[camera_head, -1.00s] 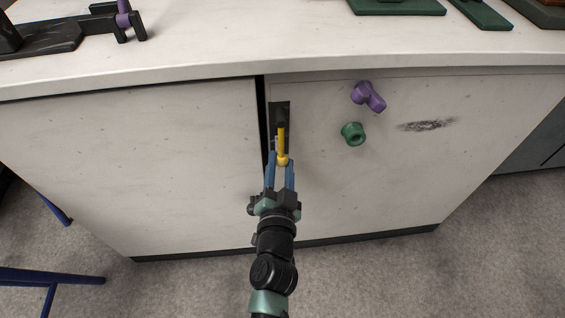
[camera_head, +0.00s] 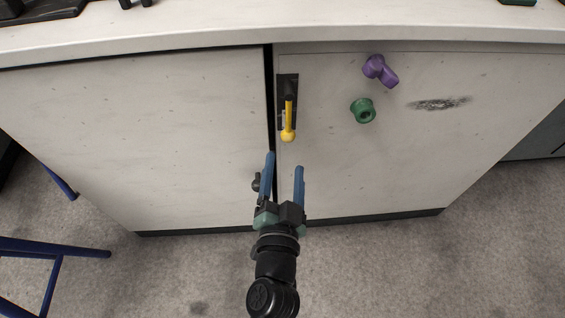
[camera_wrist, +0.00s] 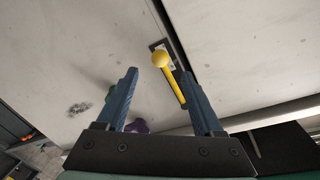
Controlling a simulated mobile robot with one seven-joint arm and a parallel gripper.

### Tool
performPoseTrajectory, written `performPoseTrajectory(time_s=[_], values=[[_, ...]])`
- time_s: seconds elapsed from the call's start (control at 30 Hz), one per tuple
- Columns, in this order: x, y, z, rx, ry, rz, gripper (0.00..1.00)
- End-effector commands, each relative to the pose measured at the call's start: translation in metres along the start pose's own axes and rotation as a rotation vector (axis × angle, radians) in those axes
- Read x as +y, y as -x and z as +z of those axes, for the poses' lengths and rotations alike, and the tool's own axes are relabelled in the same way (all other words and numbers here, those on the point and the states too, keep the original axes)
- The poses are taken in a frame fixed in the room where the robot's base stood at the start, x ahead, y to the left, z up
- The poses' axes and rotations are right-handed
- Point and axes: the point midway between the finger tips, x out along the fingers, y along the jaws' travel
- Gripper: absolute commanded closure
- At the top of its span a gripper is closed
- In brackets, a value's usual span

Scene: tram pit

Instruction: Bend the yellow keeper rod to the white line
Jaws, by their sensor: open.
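The yellow keeper rod (camera_head: 289,117) with a ball end stands out from a dark plate (camera_head: 287,88) on the right cabinet door, close to the gap between the doors. In the wrist view the rod (camera_wrist: 173,84) shows between the finger lines, nearer the finger at the right. A small pale mark beside the rod on the plate may be the white line (camera_head: 283,117); I cannot tell for sure. My gripper (camera_head: 284,160) is open and empty, below the rod's ball end and apart from it in the head view.
A purple knob (camera_head: 380,70) and a green knob (camera_head: 362,110) stick out of the right door (camera_head: 400,150). The worktop edge (camera_head: 200,42) overhangs above. A blue metal frame (camera_head: 55,250) stands on the floor at left.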

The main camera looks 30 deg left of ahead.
Motion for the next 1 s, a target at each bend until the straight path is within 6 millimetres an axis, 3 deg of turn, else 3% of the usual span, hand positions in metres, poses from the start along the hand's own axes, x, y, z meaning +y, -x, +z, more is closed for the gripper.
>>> performPoseTrajectory(time_s=[0.2, 0.4, 1.0], values=[[0.001, 0.036, 0.002, -0.002, 0.000, 0.000, 0.31], [0.000, 0.051, 0.001, 0.000, -0.001, 0.000, 0.31], [0.000, 0.054, 0.000, 0.001, -0.001, 0.000, 0.31]])
